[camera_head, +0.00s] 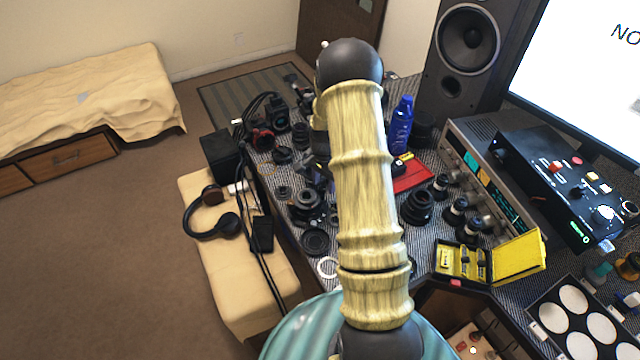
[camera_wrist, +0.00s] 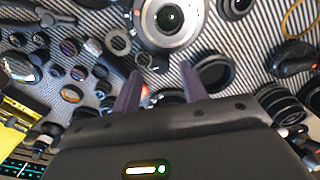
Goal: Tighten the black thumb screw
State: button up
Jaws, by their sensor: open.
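My gripper (camera_wrist: 160,80) shows in the wrist view with its two dark purple fingers apart and nothing held between them. It is above the striped bench mat among lens parts. A silver-rimmed lens body (camera_wrist: 172,38) lies just beyond the fingertips, at the top of the wrist view. Small dark round parts lie near and between the fingers, partly hidden by them. I cannot tell which small part is the black thumb screw. In the head view my own arm hides the gripper and the middle of the bench.
A black lens ring (camera_wrist: 214,72) lies right of the fingers. The bench is crowded. A blue bottle (camera_head: 401,125), a red tray (camera_head: 412,176), an open yellow case (camera_head: 515,258) and a black control box (camera_head: 540,165) stand right of my arm. Headphones (camera_head: 190,222) lie on the tan bench at left.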

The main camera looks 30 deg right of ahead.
jog(key=shift+f, duration=0.65)
jog(key=shift+s, duration=0.1)
jog(key=shift+w+a, duration=0.1)
jog(key=shift+w, duration=0.1)
grip_shut()
jog(key=shift+w, duration=0.1)
